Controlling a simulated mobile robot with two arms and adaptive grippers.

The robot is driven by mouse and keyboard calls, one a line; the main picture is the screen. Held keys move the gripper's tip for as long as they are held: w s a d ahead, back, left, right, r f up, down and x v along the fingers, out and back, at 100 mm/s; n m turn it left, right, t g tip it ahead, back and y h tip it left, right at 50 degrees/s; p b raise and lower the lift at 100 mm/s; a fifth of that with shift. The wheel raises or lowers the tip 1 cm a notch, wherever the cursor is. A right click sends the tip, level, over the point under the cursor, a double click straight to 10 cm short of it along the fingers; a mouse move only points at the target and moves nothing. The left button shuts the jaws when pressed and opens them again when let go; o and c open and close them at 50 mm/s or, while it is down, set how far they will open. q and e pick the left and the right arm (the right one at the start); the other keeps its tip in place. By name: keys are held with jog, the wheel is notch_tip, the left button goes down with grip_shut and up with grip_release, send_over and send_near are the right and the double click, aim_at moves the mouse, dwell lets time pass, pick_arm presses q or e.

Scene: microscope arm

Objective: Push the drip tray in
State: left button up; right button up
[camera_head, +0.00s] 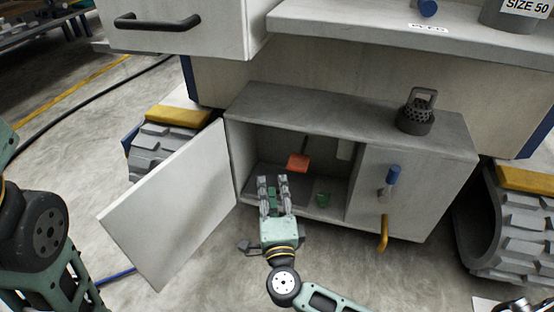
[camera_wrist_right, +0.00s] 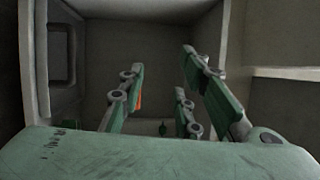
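An open compartment in a low grey cabinet (camera_head: 410,175) shows in the head view. A dark flat surface (camera_head: 312,213) lies along its bottom. I cannot tell whether this is the drip tray; nothing else is clearly one. My right gripper (camera_head: 272,182) is at the compartment's mouth, fingers pointing inward. In the wrist view its green-padded fingers (camera_wrist_right: 165,90) are spread apart, with nothing held between them. They hide part of the compartment. My left arm shows at the left edge of the head view, but its gripper is not clearly visible.
The white door (camera_head: 170,205) stands swung open to the left. Inside are an orange piece (camera_head: 298,162) and a small green piece (camera_head: 322,199). A dark perforated object (camera_head: 416,115) stands on top.

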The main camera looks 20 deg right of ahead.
notch_tip(320, 180, up, 12)
jog(key=s+t+h+p, duration=0.1)
jog(key=s+t+p, duration=0.1)
jog(key=s, duration=0.1)
jog(key=shift+d+t, duration=0.15)
jog(key=shift+t, duration=0.25)
